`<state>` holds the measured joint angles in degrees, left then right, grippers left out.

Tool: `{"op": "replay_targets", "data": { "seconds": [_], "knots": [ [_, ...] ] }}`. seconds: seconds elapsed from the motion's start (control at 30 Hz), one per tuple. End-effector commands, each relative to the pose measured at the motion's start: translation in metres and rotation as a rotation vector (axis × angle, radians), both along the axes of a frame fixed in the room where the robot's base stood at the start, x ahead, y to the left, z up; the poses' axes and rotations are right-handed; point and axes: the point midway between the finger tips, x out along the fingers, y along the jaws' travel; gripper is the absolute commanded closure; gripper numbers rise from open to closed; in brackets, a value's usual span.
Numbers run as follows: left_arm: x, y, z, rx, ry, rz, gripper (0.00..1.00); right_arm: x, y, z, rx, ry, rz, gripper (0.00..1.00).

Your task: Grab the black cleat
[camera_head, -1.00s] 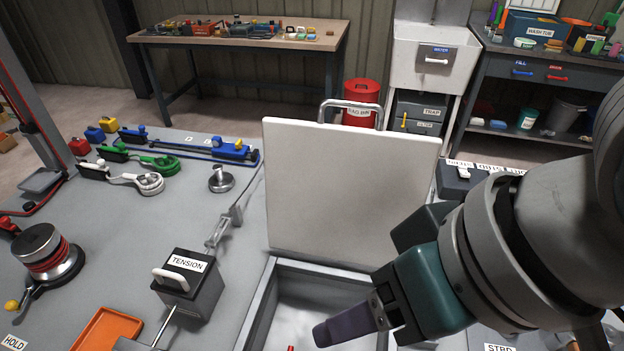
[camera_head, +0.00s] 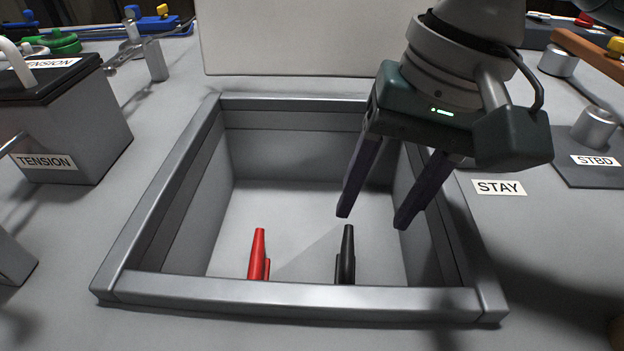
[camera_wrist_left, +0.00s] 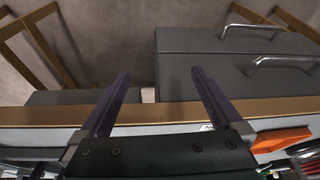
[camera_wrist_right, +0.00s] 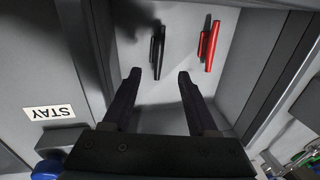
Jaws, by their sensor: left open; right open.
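The black cleat (camera_head: 347,256) lies on the floor of a grey open box, right of the middle and close to the front wall, which hides its near end. It also shows in the right wrist view (camera_wrist_right: 158,50), beyond the fingertips. My right gripper (camera_head: 372,218) is open and empty, pointing down into the box, above and to the right of the black cleat, not touching it. In the right wrist view the fingers (camera_wrist_right: 157,75) stand apart just short of it. My left gripper (camera_wrist_left: 160,78) is open and empty, seen only in its own wrist view, over a bench edge.
A red cleat (camera_head: 258,254) lies left of the black one in the box. The box's raised metal rim (camera_head: 290,298) surrounds both. A white lid (camera_head: 290,40) stands up behind. The TENSION block (camera_head: 70,120) is at left; the STAY label (camera_head: 498,187) is at right.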

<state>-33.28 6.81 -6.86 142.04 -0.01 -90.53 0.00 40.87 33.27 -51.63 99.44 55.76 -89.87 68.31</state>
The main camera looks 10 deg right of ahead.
Motion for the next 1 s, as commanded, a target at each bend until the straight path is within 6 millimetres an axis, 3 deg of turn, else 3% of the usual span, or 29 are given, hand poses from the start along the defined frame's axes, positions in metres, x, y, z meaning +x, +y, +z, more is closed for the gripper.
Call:
{"op": "replay_targets", "data": {
  "seconds": [0.57, 0.8, 1.0],
  "knots": [
    [0.0, -0.001, -0.034, -0.004, -0.002, 0.002, 0.0, 0.003, 0.01, -0.064, -0.003, 0.005, -0.013, 0.41],
    [0.0, 0.0, -0.054, 0.0, -0.002, -0.001, 0.0, 0.002, 0.018, -0.1, -0.003, 0.005, -0.013, 0.41],
    [0.001, 0.001, -0.052, 0.005, -0.003, -0.004, 0.0, 0.002, 0.018, -0.101, -0.003, 0.003, -0.012, 0.41]
  ]
}}
